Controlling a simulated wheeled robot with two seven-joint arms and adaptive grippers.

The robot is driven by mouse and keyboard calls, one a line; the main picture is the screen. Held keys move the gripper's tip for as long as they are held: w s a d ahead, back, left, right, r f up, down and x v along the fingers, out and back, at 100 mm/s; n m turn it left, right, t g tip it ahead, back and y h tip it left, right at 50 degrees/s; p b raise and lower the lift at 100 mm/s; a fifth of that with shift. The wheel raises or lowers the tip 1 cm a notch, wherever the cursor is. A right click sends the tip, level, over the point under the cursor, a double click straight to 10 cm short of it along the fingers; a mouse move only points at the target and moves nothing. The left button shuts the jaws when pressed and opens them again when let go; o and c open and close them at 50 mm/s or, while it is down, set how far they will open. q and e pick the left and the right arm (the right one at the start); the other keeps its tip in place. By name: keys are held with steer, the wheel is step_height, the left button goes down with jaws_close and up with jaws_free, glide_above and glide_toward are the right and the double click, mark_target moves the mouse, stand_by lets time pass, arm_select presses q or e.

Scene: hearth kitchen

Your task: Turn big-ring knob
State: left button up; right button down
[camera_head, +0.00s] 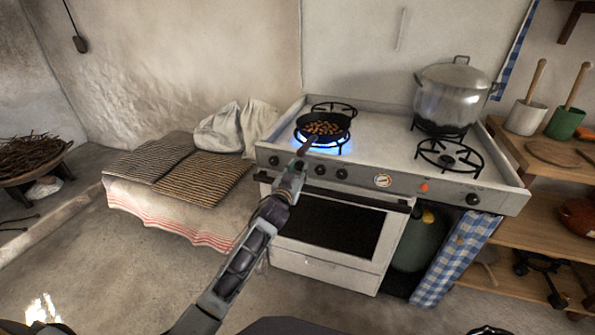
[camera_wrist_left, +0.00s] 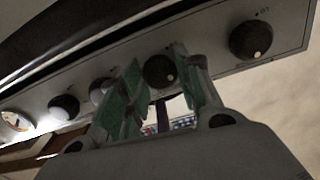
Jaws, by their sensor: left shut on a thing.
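The white stove (camera_head: 375,150) has a row of dark round knobs on its front panel. My left gripper (camera_head: 297,167) is at the panel, at the second knob from the left, and covers that knob in the head view. In the left wrist view my left gripper (camera_wrist_left: 158,88) has its green-padded fingers on either side of this black knob (camera_wrist_left: 158,70), which has a pale dot, and is shut on it. Another knob (camera_wrist_left: 250,40) is to the right there. No label tells which knob is the big-ring one. My right gripper is not in view.
A pan of brown pieces (camera_head: 322,127) stands over a lit blue flame, just behind my left gripper. A large lidded pot (camera_head: 450,95) stands on the back right burner. The oven door handle (camera_head: 335,194) runs below the panel. The floor in front is clear.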

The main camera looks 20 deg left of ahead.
arm_select(q)
steer(key=shift+m, duration=0.3)
steer(key=shift+r+m+p, duration=0.1)
steer(key=shift+m+p, duration=0.6)
steer(key=shift+p, duration=0.1)
steer(key=shift+m, duration=0.3)
steer(key=shift+m+p, duration=0.45)
steer(key=shift+m, duration=0.05)
steer(key=m+p, duration=0.1)
steer(key=m, duration=0.2)
steer(key=shift+m+p, duration=0.3)
steer(key=m+p, duration=0.1)
steer(key=m, duration=0.2)
steer(key=shift+m+p, duration=0.35)
steer(key=shift+m, duration=1.65)
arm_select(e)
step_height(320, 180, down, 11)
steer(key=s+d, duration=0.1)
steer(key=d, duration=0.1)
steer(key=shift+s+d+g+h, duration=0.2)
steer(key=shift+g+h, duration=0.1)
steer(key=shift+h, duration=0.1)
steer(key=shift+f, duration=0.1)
